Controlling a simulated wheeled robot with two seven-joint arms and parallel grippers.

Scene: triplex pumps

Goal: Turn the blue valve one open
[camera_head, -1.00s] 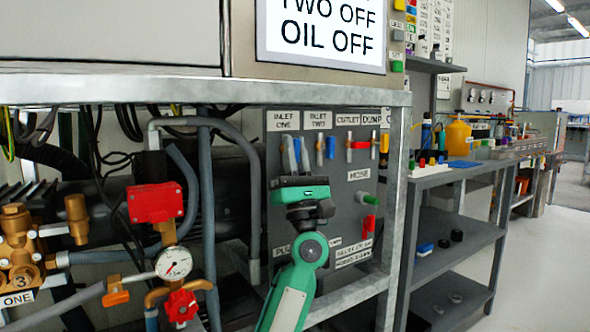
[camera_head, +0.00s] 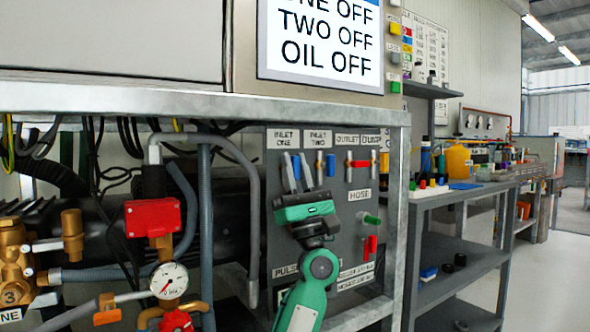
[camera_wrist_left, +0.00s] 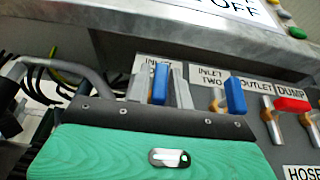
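The blue valve one handle (camera_wrist_left: 160,84) is under the INLET ONE label on the grey panel. It stands upright in the left wrist view, between the two grey fingers of my left gripper (camera_wrist_left: 161,88). The fingers are apart, one on each side of the handle; any contact is hard to see. In the head view my left gripper (camera_head: 297,174) points up at the handle (camera_head: 296,166) and partly covers it. The valve stem is hidden behind the gripper body. My right gripper is not in view.
A second blue handle (camera_wrist_left: 235,96) is close on the right under INLET TWO. A red handle (camera_head: 358,163) is beyond it. A metal ledge (camera_head: 200,101) overhangs the panel. A grey pipe (camera_head: 254,220), a gauge (camera_head: 169,281) and a red box (camera_head: 152,217) are on the left.

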